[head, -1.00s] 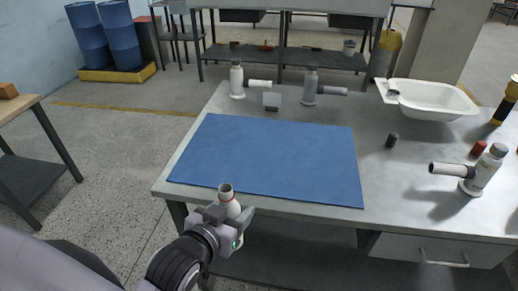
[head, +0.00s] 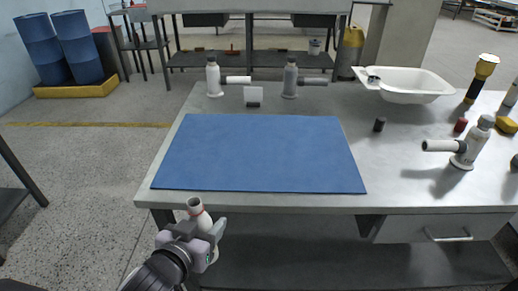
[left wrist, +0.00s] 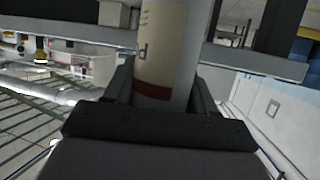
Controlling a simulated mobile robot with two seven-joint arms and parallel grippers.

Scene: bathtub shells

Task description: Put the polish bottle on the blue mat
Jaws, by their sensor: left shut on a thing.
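The blue mat (head: 258,152) lies flat and empty on the left part of the grey table. My right gripper is not in view.
To the right are a white bathtub shell (head: 410,84), a dark cylinder (head: 379,125), a red cylinder (head: 460,125) and another pipe-fitted bottle (head: 470,145).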

